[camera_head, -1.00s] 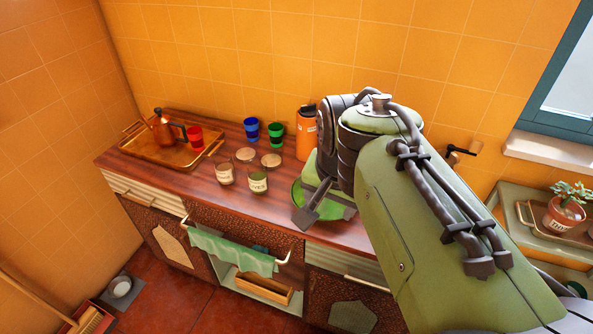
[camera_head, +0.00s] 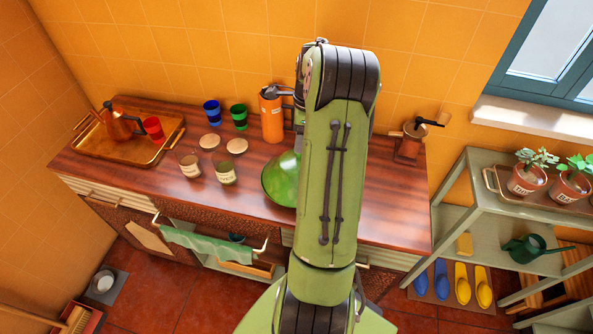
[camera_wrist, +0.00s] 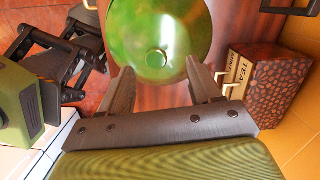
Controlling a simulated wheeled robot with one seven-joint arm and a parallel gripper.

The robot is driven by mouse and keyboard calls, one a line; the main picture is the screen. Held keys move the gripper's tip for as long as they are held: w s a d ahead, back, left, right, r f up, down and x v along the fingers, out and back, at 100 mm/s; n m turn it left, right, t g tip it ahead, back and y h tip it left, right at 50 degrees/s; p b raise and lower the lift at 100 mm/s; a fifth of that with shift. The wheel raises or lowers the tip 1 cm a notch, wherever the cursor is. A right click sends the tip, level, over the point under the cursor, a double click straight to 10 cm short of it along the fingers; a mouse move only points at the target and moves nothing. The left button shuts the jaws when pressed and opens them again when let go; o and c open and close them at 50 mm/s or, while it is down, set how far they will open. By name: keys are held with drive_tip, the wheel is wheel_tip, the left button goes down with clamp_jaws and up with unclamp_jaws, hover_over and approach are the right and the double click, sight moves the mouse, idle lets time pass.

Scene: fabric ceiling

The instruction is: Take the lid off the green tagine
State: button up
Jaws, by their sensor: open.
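The green tagine (camera_head: 280,181) stands on the wooden counter, its right side hidden behind my arm in the head view. In the wrist view its glossy round green lid (camera_wrist: 182,28) is seen from above, with a small round knob (camera_wrist: 150,63) at the middle. My gripper (camera_wrist: 158,66) is open and empty, with one dark finger on each side of the knob's line. The fingertips overlap the near edge of the lid in the picture. I cannot tell how far above it they are. In the head view my gripper is hidden behind my arm.
An orange flask (camera_head: 271,116) stands behind the tagine, and two jars (camera_head: 226,172) stand to its left. Blue and green cups (camera_head: 239,117) and a tray (camera_head: 155,149) are farther left. A grinder (camera_head: 409,142) stands right of my arm. A patterned tea box (camera_wrist: 270,92) shows in the wrist view.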

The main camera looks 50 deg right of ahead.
drive_tip(key=f, duration=0.6)
drive_tip(key=shift+w+a, duration=0.1)
drive_tip(key=shift+a, duration=0.25)
drive_tip(key=shift+c, duration=0.5)
drive_tip(key=shift+a, duration=0.1)
clamp_jaws()
